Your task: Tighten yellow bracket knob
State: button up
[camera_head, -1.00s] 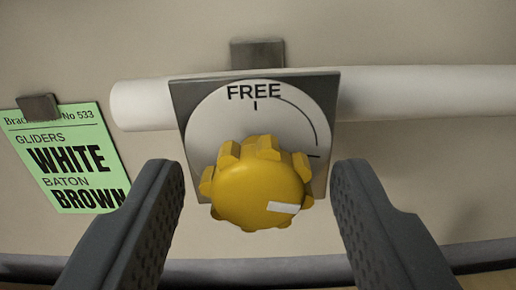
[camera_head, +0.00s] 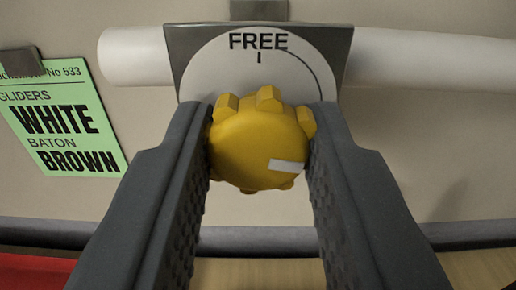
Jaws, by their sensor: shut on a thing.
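The yellow bracket knob (camera_head: 255,146) sits in front of a dial plate (camera_head: 190,85) with a white round face in the head camera view. The face reads FREE at the top with a tick mark, and an arc runs down its right side. A white mark on the knob points to the right and slightly down. My gripper (camera_head: 262,150) is shut on the knob, with one dark ribbed finger on its left side and one on its right. The fingers and knob hide the lower part of the dial.
A white horizontal tube (camera_head: 430,60) runs behind the plate, under a metal tab (camera_head: 258,10). A green card (camera_head: 65,120) reading WHITE and BROWN hangs at left. A dark edge crosses below; something red (camera_head: 35,272) shows at bottom left.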

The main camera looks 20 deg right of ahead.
jog(key=o, duration=1)
jog(key=shift+s, duration=0.1)
jog(key=b+v, duration=0.2)
jog(key=v, duration=1.1)
jog(key=shift+s, duration=0.25)
jog(key=shift+a, duration=0.15)
